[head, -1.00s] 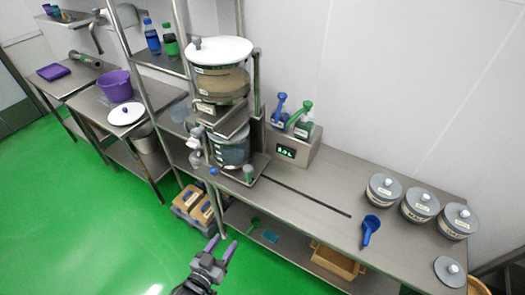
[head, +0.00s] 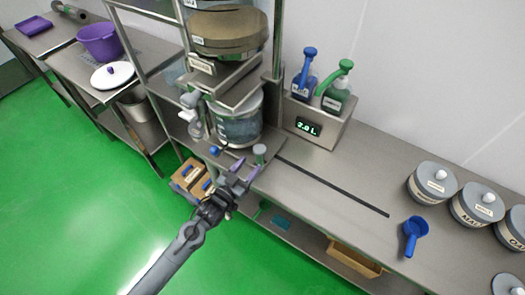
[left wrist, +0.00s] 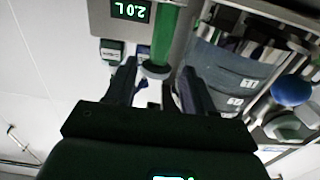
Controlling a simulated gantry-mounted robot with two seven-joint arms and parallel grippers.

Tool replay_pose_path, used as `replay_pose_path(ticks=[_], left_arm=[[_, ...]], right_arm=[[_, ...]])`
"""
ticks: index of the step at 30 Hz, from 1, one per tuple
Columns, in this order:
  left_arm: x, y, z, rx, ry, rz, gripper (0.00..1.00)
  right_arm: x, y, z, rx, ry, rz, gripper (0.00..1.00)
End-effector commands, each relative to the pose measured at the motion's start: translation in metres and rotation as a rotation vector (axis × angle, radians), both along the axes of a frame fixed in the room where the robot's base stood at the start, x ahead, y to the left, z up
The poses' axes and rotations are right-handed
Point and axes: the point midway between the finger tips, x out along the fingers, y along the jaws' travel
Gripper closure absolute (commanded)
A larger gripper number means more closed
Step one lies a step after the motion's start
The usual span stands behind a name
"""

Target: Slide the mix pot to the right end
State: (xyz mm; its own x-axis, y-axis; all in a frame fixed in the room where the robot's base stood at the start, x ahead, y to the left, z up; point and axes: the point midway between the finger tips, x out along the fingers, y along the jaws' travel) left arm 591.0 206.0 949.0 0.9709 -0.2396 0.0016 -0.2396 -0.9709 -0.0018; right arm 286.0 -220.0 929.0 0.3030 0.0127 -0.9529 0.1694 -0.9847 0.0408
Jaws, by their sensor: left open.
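The mix pot (head: 240,122) is a clear, bluish vessel standing under the dispenser at the left end of the bench. It also shows in the left wrist view (left wrist: 235,70), on the right. A short post with a grey-green top (head: 259,152) stands at the pot's front right. In the left wrist view a green post (left wrist: 160,55) appears between the finger lines. My left gripper (head: 247,168) is open, its purple-tipped fingers just in front of the post; I cannot tell whether they touch it. My right gripper is not in view.
A dark slot (head: 330,185) runs rightward along the bench. A dosing box (head: 318,128) reading 2.0 L, with blue and green pump bottles, stands behind. A blue scoop (head: 414,235) and grey-lidded canisters (head: 433,182) stand at the right. The bench around the slot is clear.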

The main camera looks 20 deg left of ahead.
Motion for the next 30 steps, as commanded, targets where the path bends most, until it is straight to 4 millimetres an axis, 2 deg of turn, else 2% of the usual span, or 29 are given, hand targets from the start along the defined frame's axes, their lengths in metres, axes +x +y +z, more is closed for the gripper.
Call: replay_pose_path(ticks=[9,15,21,30], left_arm=[[0.051,-0.013,0.0,-0.001,-0.001,0.0,0.47],[0.074,-0.019,0.0,-0.001,0.0,-0.001,0.47],[0.084,-0.022,0.0,-0.001,0.001,-0.001,0.47],[0.085,-0.022,0.0,0.0,0.002,-0.001,0.47]], right_arm=[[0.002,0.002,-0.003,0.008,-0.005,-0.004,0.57],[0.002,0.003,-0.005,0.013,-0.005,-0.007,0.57],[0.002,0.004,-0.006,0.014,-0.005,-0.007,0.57],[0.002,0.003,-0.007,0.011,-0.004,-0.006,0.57]])
